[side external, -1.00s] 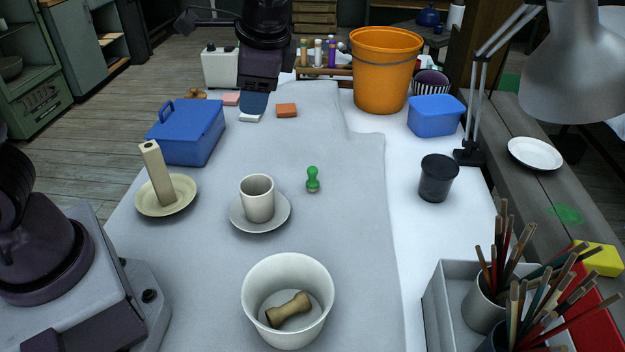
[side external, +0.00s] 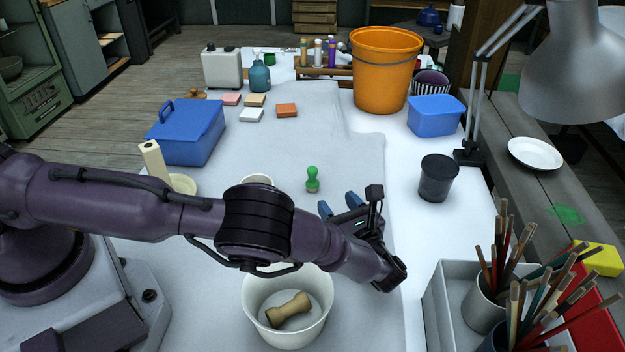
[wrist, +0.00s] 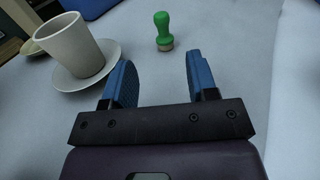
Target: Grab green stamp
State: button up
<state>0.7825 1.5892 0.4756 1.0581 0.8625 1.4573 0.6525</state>
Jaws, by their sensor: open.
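The green stamp (side external: 312,179) stands upright on the grey cloth near the middle of the table. In the wrist view the stamp (wrist: 163,31) stands beyond the fingertips, between the lines of the two fingers, with a pale base. My gripper (side external: 338,204) has blue fingers and is low over the cloth, just nearer the camera than the stamp and slightly right of it. In the wrist view my gripper (wrist: 158,66) is open and empty, apart from the stamp.
A white cup (wrist: 71,44) on a saucer (wrist: 104,67) stands left of the stamp. A white bowl (side external: 252,310) holding a wooden stamp (side external: 289,310) is below my arm. A black jar (side external: 437,178) stands to the right.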

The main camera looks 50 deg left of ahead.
aim_at(315, 173)
jog(key=shift+a+f, duration=0.15)
jog(key=shift+f, duration=0.05)
jog(key=x, duration=1.2)
jog(key=shift+w+a+r, duration=0.15)
jog(key=shift+a, duration=0.1)
jog(key=c, duration=1)
